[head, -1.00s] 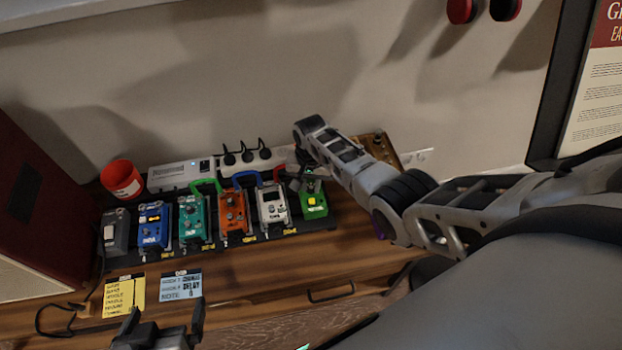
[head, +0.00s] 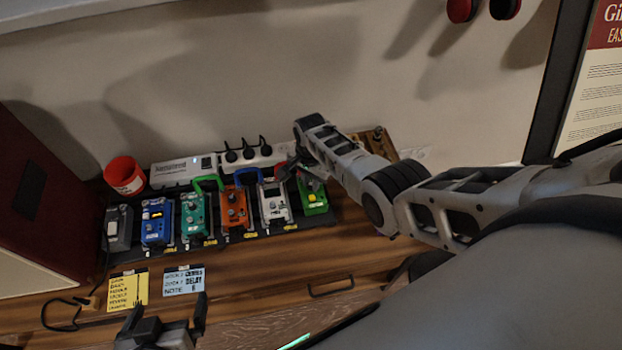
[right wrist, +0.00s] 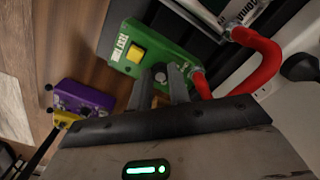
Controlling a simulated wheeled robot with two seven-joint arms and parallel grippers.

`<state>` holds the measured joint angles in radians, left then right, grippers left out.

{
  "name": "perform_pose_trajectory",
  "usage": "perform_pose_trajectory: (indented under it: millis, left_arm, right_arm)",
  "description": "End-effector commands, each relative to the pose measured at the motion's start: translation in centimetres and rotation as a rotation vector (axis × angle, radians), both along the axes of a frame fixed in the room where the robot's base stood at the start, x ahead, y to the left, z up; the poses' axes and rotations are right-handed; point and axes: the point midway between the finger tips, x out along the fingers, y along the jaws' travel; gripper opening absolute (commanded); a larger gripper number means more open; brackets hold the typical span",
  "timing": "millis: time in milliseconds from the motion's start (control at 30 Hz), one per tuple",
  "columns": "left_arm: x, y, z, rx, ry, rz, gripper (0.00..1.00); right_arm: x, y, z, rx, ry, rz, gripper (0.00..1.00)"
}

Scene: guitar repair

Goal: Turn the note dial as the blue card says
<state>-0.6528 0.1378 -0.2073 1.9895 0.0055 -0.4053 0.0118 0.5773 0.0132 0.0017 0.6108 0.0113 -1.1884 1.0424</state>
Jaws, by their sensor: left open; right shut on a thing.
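The blue card (head: 184,280) lies at the front of the wooden surface beside a yellow card; I make out DELAY and NOTE, but the rest is too small to read surely. The green pedal (head: 313,200) with a yellow button stands at the right end of the pedal row; it also shows in the right wrist view (right wrist: 148,52). My right gripper (head: 303,174) is at its far end. In the wrist view its fingers (right wrist: 165,84) are closed around a small round knob on the green pedal. My left gripper (head: 163,322) is open and empty below the cards.
Several other pedals, such as the white one (head: 273,204), stand close to the left of the green one. A red looped cable (right wrist: 262,65) runs beside my right fingers. A purple pedal (right wrist: 82,102) lies nearby. A red cup (head: 124,176) stands at the back left.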

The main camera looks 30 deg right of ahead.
Motion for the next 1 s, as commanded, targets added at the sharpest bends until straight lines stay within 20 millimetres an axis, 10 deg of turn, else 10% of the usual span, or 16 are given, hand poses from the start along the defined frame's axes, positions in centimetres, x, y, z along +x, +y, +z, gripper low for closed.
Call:
perform_pose_trajectory:
  millis: [233, 267, 333, 667, 1000]
  left_arm:
    - [-0.1, 0.1, 0.0, 0.002, 0.002, -0.001, 1.00]
    - [-0.1, 0.1, 0.0, 0.002, 0.002, -0.001, 1.00]
    - [-0.1, 0.1, 0.0, 0.002, 0.001, -0.001, 1.00]
    - [0.0, 0.0, 0.5, 0.001, -0.004, -0.001, 1.00]
    - [-0.7, 0.5, 1.4, 0.015, 0.016, 0.002, 1.00]
  right_arm:
    - [0.0, 0.0, 0.0, 0.000, -0.001, 0.000, 0.00]
    - [0.0, 0.0, 0.0, 0.000, -0.001, 0.000, 0.24]
    - [0.0, 0.0, 0.0, 0.000, -0.001, 0.000, 0.40]
    - [0.0, 0.0, 0.4, 0.000, -0.001, 0.001, 0.40]
    - [0.1, 0.0, 6.3, -0.001, -0.005, 0.001, 0.40]
